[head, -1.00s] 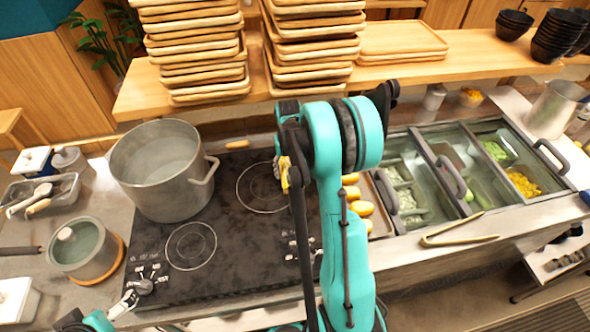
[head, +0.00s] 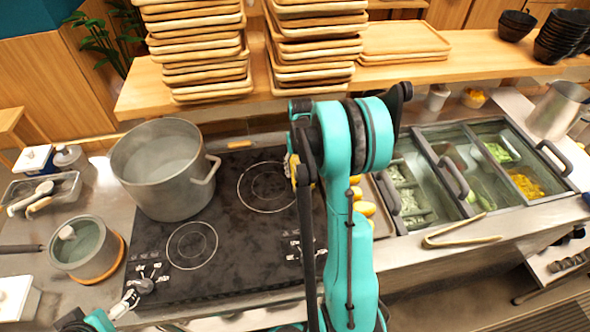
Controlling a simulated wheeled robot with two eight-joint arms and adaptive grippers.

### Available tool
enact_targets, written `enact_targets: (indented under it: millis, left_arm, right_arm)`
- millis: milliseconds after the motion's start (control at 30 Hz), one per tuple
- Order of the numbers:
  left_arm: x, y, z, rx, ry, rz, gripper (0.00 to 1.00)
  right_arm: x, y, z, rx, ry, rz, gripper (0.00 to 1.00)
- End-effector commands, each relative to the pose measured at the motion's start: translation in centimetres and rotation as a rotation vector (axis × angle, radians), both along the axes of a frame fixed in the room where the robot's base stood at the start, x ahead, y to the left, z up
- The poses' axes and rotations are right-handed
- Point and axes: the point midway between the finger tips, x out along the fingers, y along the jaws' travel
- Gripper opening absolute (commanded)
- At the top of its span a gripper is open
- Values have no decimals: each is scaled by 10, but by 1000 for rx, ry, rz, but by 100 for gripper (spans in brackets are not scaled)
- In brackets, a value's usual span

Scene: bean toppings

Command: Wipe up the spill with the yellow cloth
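The black cooktop (head: 215,230) has dull, cloudy smudges across its surface; I cannot tell which of them is the spill. My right arm rises through the middle of the head view and hides most of my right gripper (head: 291,168), which is over the right side of the cooktop. A small yellow patch (head: 294,183) shows beside the arm there; it may be part of the yellow cloth, but the grip is hidden. My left gripper (head: 130,299) is low at the left, by the cooktop's front left corner, and its finger opening is too small to judge.
A large steel pot (head: 160,165) stands on the cooktop's back left. A small pot (head: 85,248) sits left of the cooktop. Yellow oblong items (head: 365,208) lie right of my arm. Tongs (head: 460,232) rest before the topping bins (head: 437,160). Stacked wooden trays (head: 195,50) stand on the shelf behind.

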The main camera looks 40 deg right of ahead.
Motion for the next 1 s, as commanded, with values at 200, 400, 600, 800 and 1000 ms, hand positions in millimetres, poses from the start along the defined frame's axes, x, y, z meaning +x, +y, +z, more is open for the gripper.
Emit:
enact_targets:
  millis: [200, 400, 600, 800, 1000]
  left_arm:
    - [0, 0, -1, 0, 0, 0, 100]
    - [0, 0, -1, 0, 0, 0, 100]
    - [0, 0, -1, 0, 0, 0, 100]
    - [0, 0, -3, 0, 0, 0, 100]
    - [0, 0, -4, 0, 0, 0, 100]
  right_arm:
    - [-3, -6, 0, -1, 0, 0, 25]
    - [-3, -6, 0, -1, 0, 0, 25]
    - [0, 0, 0, 0, 0, 1, 25]
    - [6, 12, -1, 0, 0, 2, 25]
    - [13, 23, -1, 0, 0, 2, 25]
